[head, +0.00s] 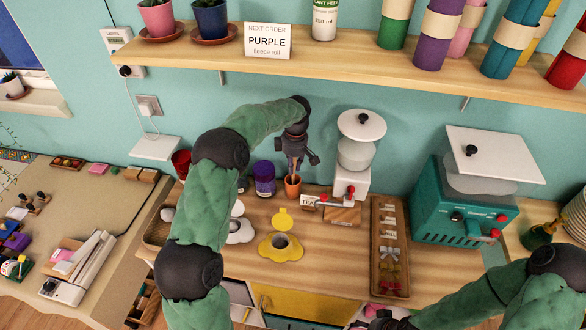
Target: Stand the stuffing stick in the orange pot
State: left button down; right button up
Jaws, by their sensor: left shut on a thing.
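The small orange pot (292,188) stands on the wooden counter near the wall. My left gripper (296,158) points down directly above it and is shut on the stuffing stick (294,171), a thin brownish stick. The stick hangs roughly upright, with its lower end at the pot's mouth. I cannot tell whether the end is inside the pot or just above it. My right gripper (386,322) is low at the bottom edge, partly cut off, and its fingers are unclear.
A purple jar (264,179) stands just left of the pot. A yellow flower-shaped holder (281,247) is in front. A long wooden tray (405,260) lies further right. A shelf (330,52) overhangs behind.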

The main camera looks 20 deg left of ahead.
pick_arm(q)
jog(key=shift+f, duration=0.5)
jog(key=c, duration=1.1)
grip_release()
notch_tip(320, 180, up, 8)
jog(key=shift+w+d+f+p, duration=0.1)
jog(key=shift+d+f+p, duration=0.05)
jog(key=shift+p, duration=0.7)
